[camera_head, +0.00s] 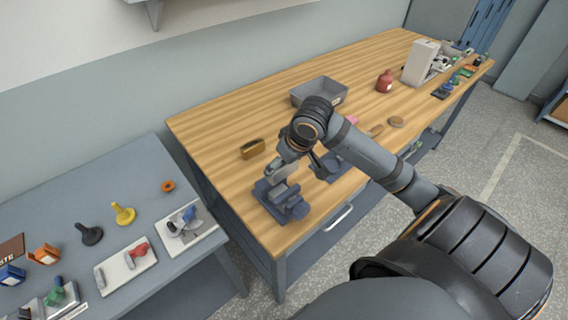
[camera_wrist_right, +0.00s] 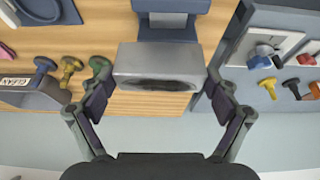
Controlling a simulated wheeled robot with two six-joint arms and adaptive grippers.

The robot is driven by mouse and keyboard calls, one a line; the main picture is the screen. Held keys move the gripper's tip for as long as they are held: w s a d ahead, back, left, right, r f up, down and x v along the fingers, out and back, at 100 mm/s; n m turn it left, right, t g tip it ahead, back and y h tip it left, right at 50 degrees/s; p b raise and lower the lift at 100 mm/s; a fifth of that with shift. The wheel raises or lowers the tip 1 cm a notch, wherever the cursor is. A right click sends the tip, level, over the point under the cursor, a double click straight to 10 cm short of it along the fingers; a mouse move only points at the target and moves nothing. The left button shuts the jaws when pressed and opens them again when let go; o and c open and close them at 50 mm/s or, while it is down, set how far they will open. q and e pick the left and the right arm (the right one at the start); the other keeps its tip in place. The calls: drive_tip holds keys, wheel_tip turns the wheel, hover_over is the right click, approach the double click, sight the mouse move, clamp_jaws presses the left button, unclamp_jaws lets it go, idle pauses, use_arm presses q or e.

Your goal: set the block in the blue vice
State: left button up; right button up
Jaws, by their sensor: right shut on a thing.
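A grey metal block (camera_wrist_right: 160,66) is held between the fingers of my right gripper (camera_wrist_right: 160,80), which is shut on its two ends. The blue vice (camera_head: 272,202) stands at the near left corner of the wooden bench, just below the gripper (camera_head: 283,166) in the head view. In the right wrist view the vice (camera_wrist_right: 166,33) shows right behind the block. I cannot tell whether the block touches the vice. In the head view, the arm and gripper partly hide this spot. My left gripper is in neither view.
A second dark blue fixture (camera_head: 330,168) stands on the bench right of the vice. A grey side table (camera_head: 135,172) on the left holds several coloured parts and white trays.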

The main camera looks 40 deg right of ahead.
sight(279, 187)
drive_tip(key=shift+f+b, duration=1.85)
drive_tip(key=shift+b, duration=0.05)
drive_tip(key=shift+f+b, duration=0.65)
drive_tip(key=shift+f, duration=1.15)
drive_tip(key=o, duration=1.3)
wheel_tip(279, 187, up, 10)
drive_tip(key=shift+r, duration=0.1)
